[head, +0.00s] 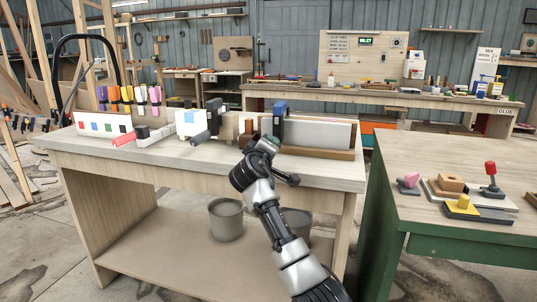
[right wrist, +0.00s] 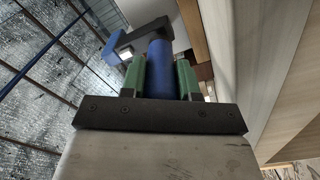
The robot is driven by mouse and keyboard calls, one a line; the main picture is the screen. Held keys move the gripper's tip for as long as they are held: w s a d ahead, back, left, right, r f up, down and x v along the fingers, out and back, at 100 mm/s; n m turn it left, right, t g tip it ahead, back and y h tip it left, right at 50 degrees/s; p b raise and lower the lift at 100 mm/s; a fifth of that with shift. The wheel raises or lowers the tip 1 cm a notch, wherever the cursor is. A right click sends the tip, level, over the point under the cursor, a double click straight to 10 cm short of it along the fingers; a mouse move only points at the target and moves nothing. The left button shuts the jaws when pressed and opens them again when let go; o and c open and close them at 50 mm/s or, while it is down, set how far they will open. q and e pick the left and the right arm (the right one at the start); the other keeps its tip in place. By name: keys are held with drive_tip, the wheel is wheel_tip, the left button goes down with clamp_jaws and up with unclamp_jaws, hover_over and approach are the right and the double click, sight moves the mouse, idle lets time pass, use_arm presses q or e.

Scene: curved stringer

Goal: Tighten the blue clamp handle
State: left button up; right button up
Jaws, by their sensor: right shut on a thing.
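The blue clamp (head: 280,112) stands upright at the left end of a white panel (head: 325,134) on the near workbench. My right gripper (head: 268,145) is at the front of the clamp, low on its near side. In the right wrist view the green fingers sit on both sides of the round blue clamp handle (right wrist: 160,68) and are shut on it. My gripper hides the handle in the head view. My left gripper is not in view.
Wooden blocks (head: 229,127) and a grey cylinder (head: 201,138) stand left of the clamp. Farther left is a white rack (head: 103,124) with colored squares. A green-sided table (head: 440,150) with small parts stands at right. The near workbench's front edge (head: 200,172) is mostly clear.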

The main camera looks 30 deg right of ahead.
drive_tip(key=m+b, duration=0.2)
drive_tip(key=m, duration=0.2)
drive_tip(key=shift+f, duration=0.15)
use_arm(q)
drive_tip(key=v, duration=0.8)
use_arm(e)
drive_tip(key=shift+m+b, duration=0.35)
drive_tip(key=shift+m, duration=0.05)
drive_tip(key=m+b, duration=0.1)
drive_tip(key=m, duration=0.1)
drive_tip(key=shift+m, duration=0.4)
drive_tip(key=m+b, duration=0.2)
drive_tip(key=m, duration=0.1)
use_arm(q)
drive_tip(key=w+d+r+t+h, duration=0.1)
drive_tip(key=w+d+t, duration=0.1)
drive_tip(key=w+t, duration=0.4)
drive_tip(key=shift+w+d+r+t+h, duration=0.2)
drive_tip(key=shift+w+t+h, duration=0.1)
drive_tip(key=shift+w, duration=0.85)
use_arm(e)
drive_tip(key=shift+s+d+m, duration=0.1)
drive_tip(key=shift+m, duration=0.8)
drive_tip(key=o, duration=0.9)
drive_tip(key=shift+r, duration=0.2)
